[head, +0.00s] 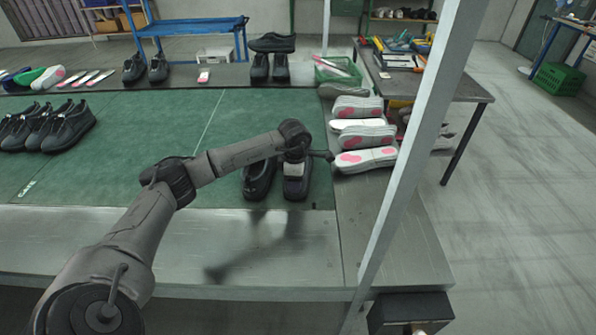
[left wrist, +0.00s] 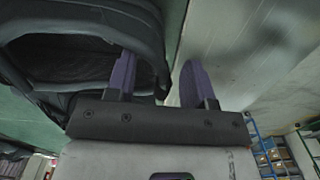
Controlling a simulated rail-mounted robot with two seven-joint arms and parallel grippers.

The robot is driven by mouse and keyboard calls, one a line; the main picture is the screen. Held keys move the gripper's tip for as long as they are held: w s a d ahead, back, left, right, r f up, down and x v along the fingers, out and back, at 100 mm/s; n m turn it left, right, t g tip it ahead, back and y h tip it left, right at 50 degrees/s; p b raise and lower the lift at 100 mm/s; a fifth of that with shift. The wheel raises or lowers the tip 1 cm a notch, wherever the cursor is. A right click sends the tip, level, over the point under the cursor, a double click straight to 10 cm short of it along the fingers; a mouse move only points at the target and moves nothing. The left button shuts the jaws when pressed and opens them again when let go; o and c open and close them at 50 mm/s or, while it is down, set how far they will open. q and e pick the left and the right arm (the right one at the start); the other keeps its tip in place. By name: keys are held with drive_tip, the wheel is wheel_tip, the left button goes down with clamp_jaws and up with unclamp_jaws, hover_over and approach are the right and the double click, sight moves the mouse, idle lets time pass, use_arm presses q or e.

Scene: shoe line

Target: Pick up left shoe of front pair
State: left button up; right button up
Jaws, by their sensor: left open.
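The front pair of dark shoes stands on the green mat near its front right corner in the head view. The left shoe (head: 257,181) shows beside my wrist, and the right shoe (head: 296,190) is partly covered by my left gripper (head: 295,172). In the left wrist view my left gripper (left wrist: 157,82) is open with two purple fingers. One finger overlaps the collar of a dark shoe (left wrist: 75,55); the other is outside it, over bare surface. I cannot tell whether the fingers touch the shoe. My right gripper is not in view.
Several pale soles with pink patches (head: 366,158) are stacked right of the mat (head: 130,185). More dark shoes (head: 62,130) stand at the left. A grey post (head: 420,130) rises at the right. The metal table front (head: 180,245) is clear.

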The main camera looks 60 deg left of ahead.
use_arm(q)
drive_tip(key=shift+f, duration=0.9)
drive_tip(key=shift+r, duration=0.1)
clamp_jaws()
